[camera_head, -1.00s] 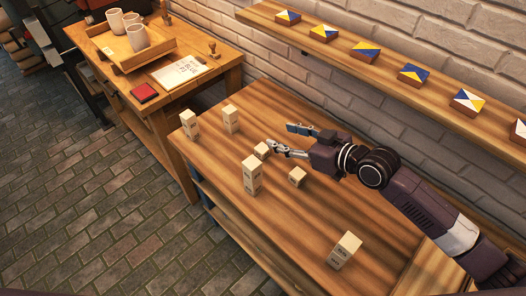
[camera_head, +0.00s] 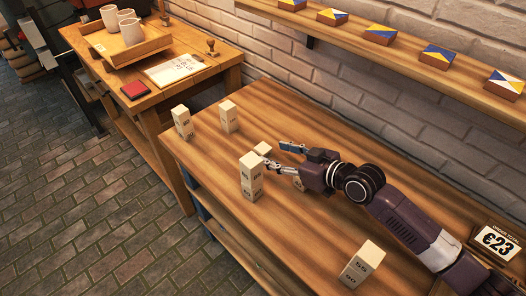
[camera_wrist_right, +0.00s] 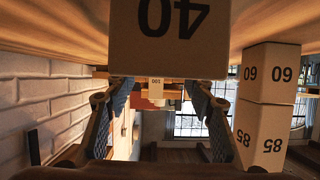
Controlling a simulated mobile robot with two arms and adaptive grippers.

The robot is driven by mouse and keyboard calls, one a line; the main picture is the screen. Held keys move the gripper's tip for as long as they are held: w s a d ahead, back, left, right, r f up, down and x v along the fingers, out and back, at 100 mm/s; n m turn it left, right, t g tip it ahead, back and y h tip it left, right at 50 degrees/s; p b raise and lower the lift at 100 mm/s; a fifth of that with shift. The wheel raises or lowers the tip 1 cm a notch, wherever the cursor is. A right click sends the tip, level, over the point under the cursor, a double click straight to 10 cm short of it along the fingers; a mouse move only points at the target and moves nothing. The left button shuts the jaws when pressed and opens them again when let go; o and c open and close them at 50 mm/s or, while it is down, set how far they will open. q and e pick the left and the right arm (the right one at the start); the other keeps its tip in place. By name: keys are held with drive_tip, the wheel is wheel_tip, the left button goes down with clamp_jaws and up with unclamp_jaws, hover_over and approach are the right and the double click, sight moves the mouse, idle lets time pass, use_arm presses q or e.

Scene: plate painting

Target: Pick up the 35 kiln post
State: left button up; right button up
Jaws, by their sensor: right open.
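Several pale kiln posts stand on the wooden table, and I cannot make out a 35 for certain. My right gripper (camera_head: 280,155) is open and empty, low over the table. One post (camera_head: 298,184) is partly hidden under it. A short post (camera_head: 263,148) stands by the fingertips. A two-post stack (camera_head: 250,176) is beside them; in the wrist view it shows 60 on its lower post (camera_wrist_right: 270,72). My left gripper is out of view.
Another stack (camera_head: 361,264) stands at the table's front right, and posts stand at the back left (camera_head: 182,122) and back (camera_head: 228,117). A shelf (camera_head: 400,62) with painted tiles runs along the brick wall.

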sight(268, 151)
drive_tip(key=x, duration=0.4)
drive_tip(key=shift+w+a+f, duration=0.1)
drive_tip(key=shift+a+f, duration=0.05)
drive_tip(key=shift+a, duration=0.05)
drive_tip(key=c, duration=1.2)
drive_tip(key=shift+c, duration=0.5)
